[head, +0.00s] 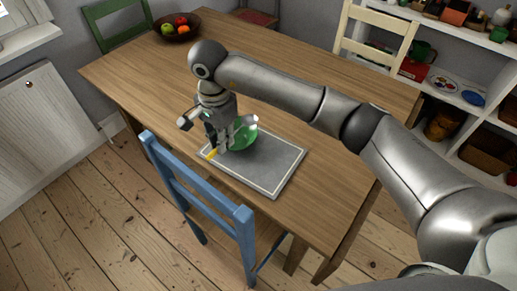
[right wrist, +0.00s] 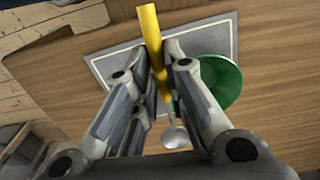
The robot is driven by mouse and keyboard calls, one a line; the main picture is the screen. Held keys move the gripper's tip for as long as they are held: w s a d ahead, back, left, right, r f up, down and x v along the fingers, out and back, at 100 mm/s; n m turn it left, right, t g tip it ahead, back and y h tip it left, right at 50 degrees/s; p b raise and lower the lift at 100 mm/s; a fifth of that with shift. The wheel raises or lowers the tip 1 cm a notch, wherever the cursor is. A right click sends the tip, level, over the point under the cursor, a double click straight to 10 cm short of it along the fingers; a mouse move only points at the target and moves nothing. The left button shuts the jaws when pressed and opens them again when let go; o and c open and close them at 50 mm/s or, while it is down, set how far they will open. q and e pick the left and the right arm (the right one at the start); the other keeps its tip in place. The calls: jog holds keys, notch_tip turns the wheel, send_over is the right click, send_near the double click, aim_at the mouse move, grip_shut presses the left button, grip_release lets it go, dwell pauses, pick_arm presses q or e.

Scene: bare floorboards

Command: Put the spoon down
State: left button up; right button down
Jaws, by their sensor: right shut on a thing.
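The spoon has a yellow handle (right wrist: 151,32) and a metal bowl end (right wrist: 175,135). My right gripper (right wrist: 160,72) is shut on its handle in the right wrist view. In the head view, the right gripper (head: 220,146) is over the left part of a grey placemat with a pale border (head: 270,168), and the spoon's yellow handle (head: 211,154) pokes out beside the fingers. A green bowl (head: 244,137) stands on the mat just right of the gripper and shows in the right wrist view too (right wrist: 222,82). I cannot tell whether the spoon touches the mat. My left gripper is not in view.
The mat lies on a wooden table (head: 330,185). A dark fruit bowl (head: 177,34) stands at the far left corner. A blue chair (head: 205,200) is against the near side. Green and cream chairs are beyond, with shelves (head: 470,95) at right.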

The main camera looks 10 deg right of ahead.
jog(key=s+d+f+p, duration=0.2)
jog(key=d+f+p, duration=0.1)
jog(key=d, duration=0.5)
jog(key=p, duration=0.1)
send_over(273, 171)
jog(key=a, duration=0.1)
notch_tip(273, 171, down, 5)
jog(key=shift+f, duration=0.15)
jog(key=shift+d+f, duration=0.3)
jog(key=shift+f, duration=0.1)
jog(key=f, duration=0.3)
jog(key=shift+d+f+p, duration=0.25)
jog(key=shift+f+p, duration=0.05)
jog(key=shift+f, duration=0.05)
jog(key=shift+f, duration=0.1)
jog(key=c, duration=1.5)
grip_release()
